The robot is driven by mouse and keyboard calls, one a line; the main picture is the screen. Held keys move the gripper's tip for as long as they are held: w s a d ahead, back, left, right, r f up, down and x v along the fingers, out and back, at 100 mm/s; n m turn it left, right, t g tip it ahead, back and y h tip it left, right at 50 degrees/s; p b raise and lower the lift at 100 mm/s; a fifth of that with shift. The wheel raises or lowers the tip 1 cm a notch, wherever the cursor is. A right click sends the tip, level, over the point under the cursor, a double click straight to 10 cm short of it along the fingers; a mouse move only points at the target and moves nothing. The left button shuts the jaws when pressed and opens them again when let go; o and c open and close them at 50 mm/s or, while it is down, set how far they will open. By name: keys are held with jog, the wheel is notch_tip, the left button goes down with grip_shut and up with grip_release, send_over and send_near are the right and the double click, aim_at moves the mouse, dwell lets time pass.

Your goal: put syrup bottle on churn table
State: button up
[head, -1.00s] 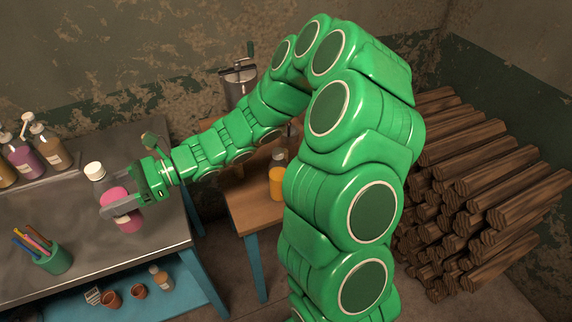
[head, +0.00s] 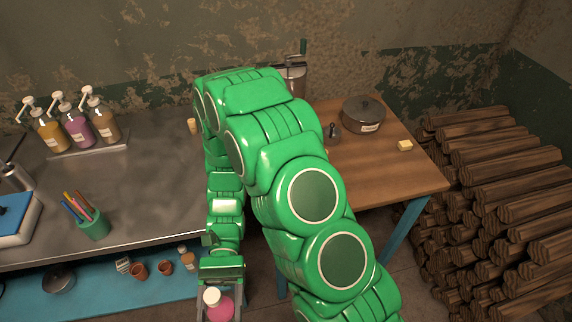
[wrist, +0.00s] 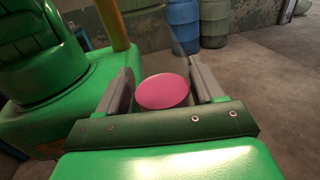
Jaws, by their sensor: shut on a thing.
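The syrup bottle (head: 219,308) is pink with a white cap, at the bottom of the head view. My gripper (head: 217,300) is shut on it and holds it in front of the metal table's edge. In the wrist view the bottle's round pink end (wrist: 163,91) shows between the two fingers of my gripper (wrist: 163,88). The churn table (head: 415,178) is the wooden-topped table with blue legs, right of centre in the head view. My arm hides its left part and most of the metal churn (head: 296,70) at the back.
A lidded pot (head: 363,113) and a yellow block (head: 405,146) sit on the wooden table, with bare wood in front. Stacked logs (head: 490,190) stand to its right. The metal table (head: 150,190) holds pump bottles (head: 80,125) and a green pen cup (head: 93,226).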

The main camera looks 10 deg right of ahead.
jog(key=w+d+n+t+h, duration=0.2)
jog(key=d+n+t+h, duration=0.5)
jog(key=d+n+h, duration=0.85)
jog(key=w+d+r+n+t+h, duration=0.3)
jog(key=w+r+t, duration=0.4)
jog(key=w+d+r+n+t+h, duration=0.2)
jog(key=w+r+n+t, duration=0.2)
jog(key=w+r+t, duration=0.3)
jog(key=w+f, duration=1.4)
jog(key=shift+w+a, duration=0.15)
jog(key=shift+w, duration=0.1)
